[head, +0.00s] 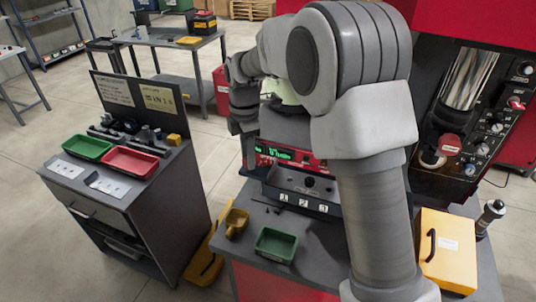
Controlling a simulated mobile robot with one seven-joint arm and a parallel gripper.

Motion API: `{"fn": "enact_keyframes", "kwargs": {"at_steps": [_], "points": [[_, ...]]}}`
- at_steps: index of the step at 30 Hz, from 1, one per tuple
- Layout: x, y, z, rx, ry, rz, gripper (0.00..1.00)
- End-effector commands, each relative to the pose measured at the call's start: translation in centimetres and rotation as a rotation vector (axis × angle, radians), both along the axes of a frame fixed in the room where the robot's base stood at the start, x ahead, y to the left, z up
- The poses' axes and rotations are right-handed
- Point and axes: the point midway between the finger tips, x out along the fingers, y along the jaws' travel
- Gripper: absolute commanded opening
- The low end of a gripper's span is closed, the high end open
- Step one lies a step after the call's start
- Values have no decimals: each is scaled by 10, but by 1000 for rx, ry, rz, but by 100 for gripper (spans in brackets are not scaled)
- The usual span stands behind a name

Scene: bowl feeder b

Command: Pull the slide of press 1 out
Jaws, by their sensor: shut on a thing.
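My arm rises across the middle of the head view and bends back to the left. Its wrist hangs near the left side of the feeder (300,181). I cannot make out my gripper's fingers or anything between them. A red machine with a shiny cylinder (470,78), a red-tipped handle (449,144) and a panel of gauges (482,150) stands at the right, partly hidden behind my arm. I cannot tell whether it is press 1, and I cannot make out its slide.
A green bin (276,245), a yellow scoop (236,222) and a yellow case (447,249) are on the feeder's bench. A dark cabinet with a green tray (87,147) and a red tray (130,161) stands at left.

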Motion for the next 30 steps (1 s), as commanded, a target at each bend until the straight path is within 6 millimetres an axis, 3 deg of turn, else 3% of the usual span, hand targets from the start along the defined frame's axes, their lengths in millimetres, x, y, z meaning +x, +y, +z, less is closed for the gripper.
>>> {"fn": "enact_keyframes", "kwargs": {"at_steps": [3, 13, 14, 18, 30], "points": [[5, 12, 2, 3, -5, 0, 0], [7, 15, 2, 8, -10, -1, 0], [7, 15, 2, 8, -10, -1, 47], [6, 14, 2, 6, -7, -1, 71], [6, 12, 8, 2, -3, -2, 71]]}}
